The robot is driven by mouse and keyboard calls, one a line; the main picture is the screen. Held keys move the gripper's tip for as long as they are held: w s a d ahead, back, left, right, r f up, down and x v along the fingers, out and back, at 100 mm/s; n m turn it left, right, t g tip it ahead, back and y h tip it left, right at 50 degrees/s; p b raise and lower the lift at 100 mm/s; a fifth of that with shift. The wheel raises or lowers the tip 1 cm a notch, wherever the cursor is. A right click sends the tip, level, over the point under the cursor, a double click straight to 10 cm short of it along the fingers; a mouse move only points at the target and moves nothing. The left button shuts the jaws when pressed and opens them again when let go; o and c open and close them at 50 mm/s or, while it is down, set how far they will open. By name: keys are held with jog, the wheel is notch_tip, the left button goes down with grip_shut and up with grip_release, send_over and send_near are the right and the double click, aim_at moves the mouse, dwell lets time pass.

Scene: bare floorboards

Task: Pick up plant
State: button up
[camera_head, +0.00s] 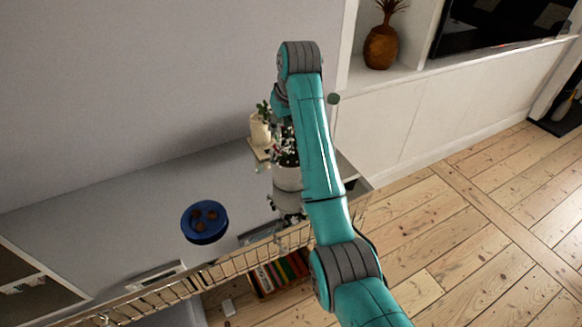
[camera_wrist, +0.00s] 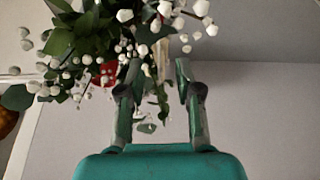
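A plant with dark green leaves and small white flowers (camera_head: 287,154) stands in a white pot (camera_head: 287,178) on the grey cabinet, partly behind my arm in the head view. A smaller green plant in a cream pot (camera_head: 261,129) stands behind it to the left. In the wrist view, green leaves and round white blooms (camera_wrist: 95,40) fill the upper left. My gripper (camera_wrist: 157,77) is open, its two fingers apart, with some foliage showing between and beyond them. I cannot tell whether they touch it. In the head view my arm hides the gripper.
A blue bowl with brown round things (camera_head: 204,222) sits on the grey cabinet top (camera_head: 120,215). A wire rail (camera_head: 150,297) and books (camera_head: 280,272) are at the front. A brown pineapple-shaped vase (camera_head: 381,47) stands on the white unit. The floor at right is clear.

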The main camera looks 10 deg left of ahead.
jog(key=shift+x, duration=3.05)
jog(key=shift+s, duration=0.1)
grip_shut()
jog(key=shift+r, duration=0.15)
